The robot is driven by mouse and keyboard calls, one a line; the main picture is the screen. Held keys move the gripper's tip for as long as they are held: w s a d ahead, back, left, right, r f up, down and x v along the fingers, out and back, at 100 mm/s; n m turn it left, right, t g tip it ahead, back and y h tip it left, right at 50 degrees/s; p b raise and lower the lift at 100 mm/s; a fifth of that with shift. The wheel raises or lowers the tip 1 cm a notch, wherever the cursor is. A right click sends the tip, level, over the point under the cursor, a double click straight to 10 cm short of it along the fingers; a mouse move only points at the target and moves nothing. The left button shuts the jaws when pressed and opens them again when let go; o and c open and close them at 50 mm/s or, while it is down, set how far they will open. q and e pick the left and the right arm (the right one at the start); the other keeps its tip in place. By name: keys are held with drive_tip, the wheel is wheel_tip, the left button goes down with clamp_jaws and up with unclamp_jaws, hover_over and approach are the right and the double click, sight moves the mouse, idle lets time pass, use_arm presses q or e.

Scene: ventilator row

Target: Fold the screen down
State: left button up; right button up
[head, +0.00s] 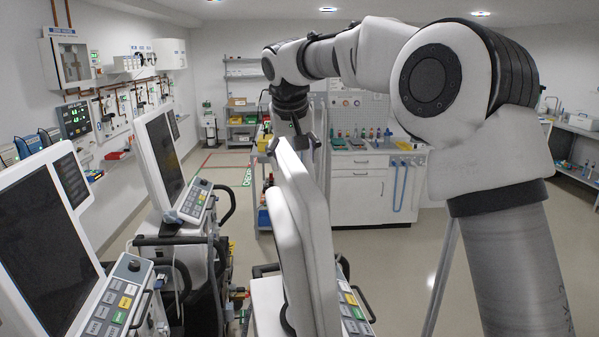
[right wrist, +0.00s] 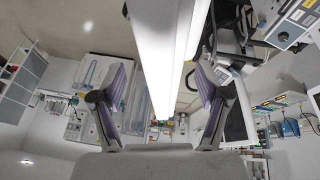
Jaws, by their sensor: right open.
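The screen (head: 312,215) is a white panel that stands up, seen nearly edge-on from behind, on the nearest ventilator right of centre in the head view. Its display face is hidden. My right gripper (head: 296,138) is at the panel's top edge, reached from above by the arm arching over from the right. In the right wrist view the panel's bright white edge (right wrist: 165,55) runs between the two spread fingers of the right gripper (right wrist: 160,92). Gaps show on both sides, so the gripper is open and not clamped on it. My left gripper is out of view.
Two other ventilators with upright dark screens (head: 40,255) (head: 160,150) stand to the left. A button panel (head: 355,312) shows behind the screen's lower part. A white cabinet (head: 375,190) stands at the back. The floor (head: 410,265) to the right is clear.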

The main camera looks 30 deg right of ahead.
drive_tip(key=shift+a+f+p, duration=0.15)
drive_tip(key=shift+f+p, duration=0.1)
drive_tip(key=shift+f, duration=0.3)
drive_tip(key=shift+a+f+p, duration=0.15)
drive_tip(key=shift+f+p, duration=0.1)
drive_tip(key=shift+f, duration=0.3)
drive_tip(key=f, duration=0.1)
drive_tip(key=w+d+f, duration=0.1)
drive_tip(key=d+f, duration=0.1)
drive_tip(key=shift+w+f, duration=0.15)
drive_tip(key=shift+w, duration=0.25)
drive_tip(key=shift+s+a, duration=0.15)
drive_tip(key=shift+a, duration=0.05)
drive_tip(key=c, duration=0.5)
drive_tip(key=shift+s+a+r, duration=0.15)
drive_tip(key=shift+r, duration=0.1)
drive_tip(key=c, duration=0.6)
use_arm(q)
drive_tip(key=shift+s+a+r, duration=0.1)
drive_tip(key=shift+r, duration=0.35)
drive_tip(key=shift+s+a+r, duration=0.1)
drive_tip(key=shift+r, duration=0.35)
use_arm(e)
clamp_jaws()
